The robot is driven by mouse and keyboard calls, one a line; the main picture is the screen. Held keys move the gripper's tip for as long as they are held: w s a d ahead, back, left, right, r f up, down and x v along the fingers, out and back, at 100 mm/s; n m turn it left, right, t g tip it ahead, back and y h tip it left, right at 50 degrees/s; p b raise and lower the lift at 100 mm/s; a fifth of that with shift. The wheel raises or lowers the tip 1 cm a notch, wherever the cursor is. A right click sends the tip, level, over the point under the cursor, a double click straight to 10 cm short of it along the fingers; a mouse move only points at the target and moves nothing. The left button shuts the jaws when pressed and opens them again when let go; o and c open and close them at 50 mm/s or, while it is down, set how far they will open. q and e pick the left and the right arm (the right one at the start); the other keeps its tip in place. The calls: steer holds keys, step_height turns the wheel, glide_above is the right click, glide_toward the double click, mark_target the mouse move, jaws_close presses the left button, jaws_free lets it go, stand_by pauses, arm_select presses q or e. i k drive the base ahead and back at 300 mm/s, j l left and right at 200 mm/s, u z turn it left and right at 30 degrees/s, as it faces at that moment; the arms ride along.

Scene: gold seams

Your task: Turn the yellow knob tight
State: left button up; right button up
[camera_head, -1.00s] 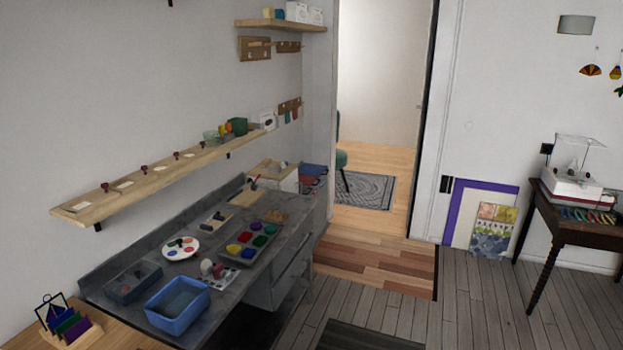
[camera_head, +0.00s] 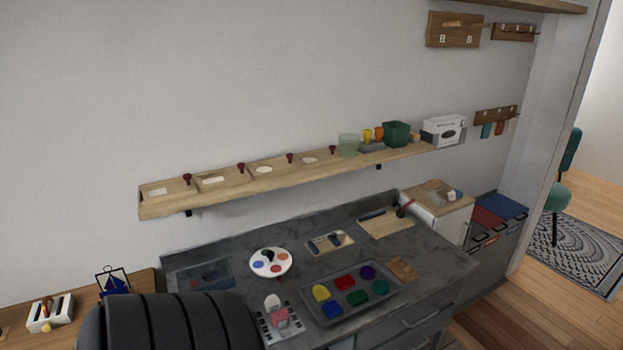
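I cannot make out a yellow knob for certain. A small white block-like item (camera_head: 50,314) with dark slots and an orange-yellow part on top stands at the far left on the wooden surface. A yellow rounded lump (camera_head: 321,293) lies in a grey tray (camera_head: 345,318) among red, purple, blue and green ones. Neither of my grippers shows in the view.
A dark ribbed rounded form (camera_head: 170,322) fills the lower left and hides part of the grey counter (camera_head: 425,270); I cannot tell what it is. A white palette (camera_head: 270,262) lies on the counter. A long wooden shelf (camera_head: 290,180) hangs above. Floor is open at right.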

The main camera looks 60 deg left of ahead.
mark_target(48, 328)
steer(key=i+u, duration=0.1)
steer(key=u, duration=0.3)
steer(key=i+u, duration=0.1)
steer(key=u, duration=0.3)
steer(key=i+l+u, duration=0.1)
steer(key=u, duration=0.35)
steer(key=i+l+u, duration=0.1)
steer(key=u, duration=0.3)
